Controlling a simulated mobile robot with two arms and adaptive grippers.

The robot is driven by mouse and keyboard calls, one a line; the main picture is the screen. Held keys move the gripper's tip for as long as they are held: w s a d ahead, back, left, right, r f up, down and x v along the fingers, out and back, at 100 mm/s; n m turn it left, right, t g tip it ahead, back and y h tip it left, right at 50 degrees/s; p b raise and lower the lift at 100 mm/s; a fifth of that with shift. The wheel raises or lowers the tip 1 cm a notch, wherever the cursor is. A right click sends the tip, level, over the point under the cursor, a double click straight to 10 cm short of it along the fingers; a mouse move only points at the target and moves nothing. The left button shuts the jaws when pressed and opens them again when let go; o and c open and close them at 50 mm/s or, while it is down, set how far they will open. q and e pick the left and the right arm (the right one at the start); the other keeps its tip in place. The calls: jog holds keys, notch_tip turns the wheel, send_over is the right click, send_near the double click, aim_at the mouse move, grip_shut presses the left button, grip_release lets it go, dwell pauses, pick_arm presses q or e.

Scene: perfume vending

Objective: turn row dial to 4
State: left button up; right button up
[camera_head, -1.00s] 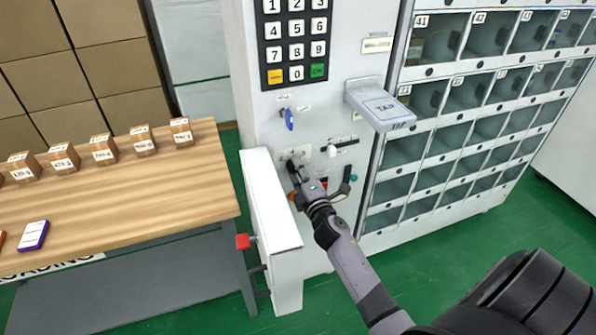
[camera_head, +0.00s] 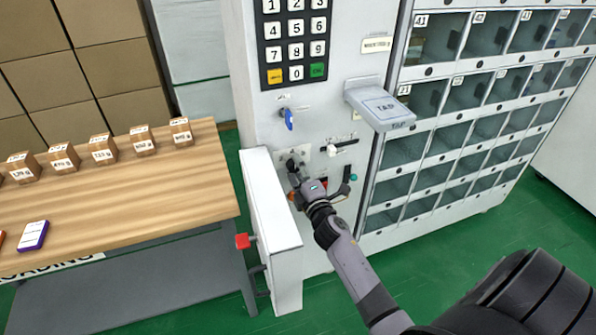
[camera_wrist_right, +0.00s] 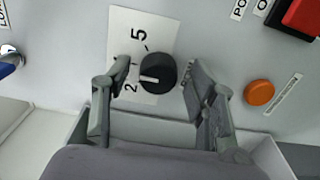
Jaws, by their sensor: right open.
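The row dial (camera_wrist_right: 158,73) is a round black knob on a white plate in the right wrist view. Its white pointer mark points left in that view. The printed digits 5 and 2 show beside it; other digits are hidden or cannot be made out. My right gripper (camera_wrist_right: 159,71) is open, with one finger on each side of the dial and visible gaps between. In the head view, my right gripper (camera_head: 299,172) is at the machine's front panel and partly covers the dial area. My left gripper is not in view.
An orange button (camera_wrist_right: 259,92) and a red switch (camera_wrist_right: 302,17) lie right of the dial in the wrist view. In the head view, a blue key-like knob (camera_head: 288,119) is above, a TAP reader (camera_head: 381,106) juts out, and a white panel (camera_head: 271,230) stands left.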

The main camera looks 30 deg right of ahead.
jog(key=v, duration=1.2)
jog(key=shift+s+f, duration=0.1)
jog(key=shift+s, duration=0.05)
dwell(0.3)
